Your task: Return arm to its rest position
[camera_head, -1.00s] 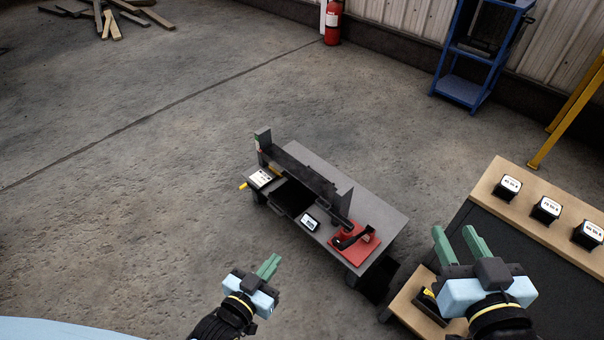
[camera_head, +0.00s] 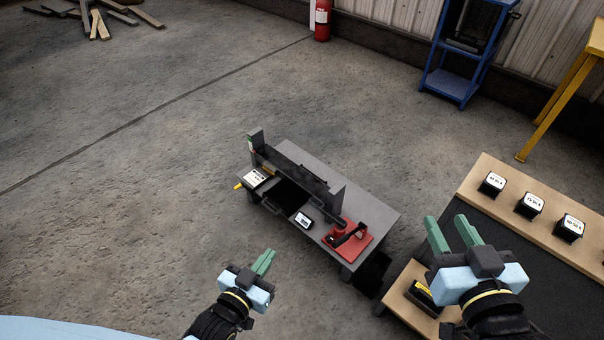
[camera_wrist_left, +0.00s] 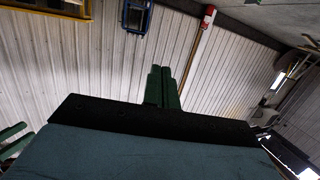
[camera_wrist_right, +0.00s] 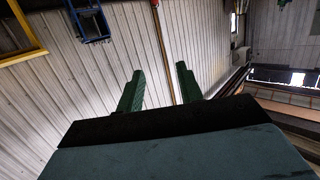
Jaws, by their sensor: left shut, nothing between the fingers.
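My left gripper (camera_head: 264,262) is at the lower middle of the head view, above bare floor and in front of the grey table. Its green fingers are together with nothing between them, and they also show closed in the left wrist view (camera_wrist_left: 162,86). My right gripper (camera_head: 452,234) is at the lower right, by the wooden-topped bench. Its two green fingers stand apart and empty, and the gap also shows in the right wrist view (camera_wrist_right: 160,88). Both grippers are raised, and the wrist views face the metal wall.
The grey table (camera_head: 370,205) holds a dark enclosure, a small display device (camera_head: 303,220) and a red fixture (camera_head: 348,240). The wooden-topped bench (camera_head: 492,170) carries black labelled boxes (camera_head: 530,204). A yellow-black item (camera_head: 422,294) lies on a lower wooden surface.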

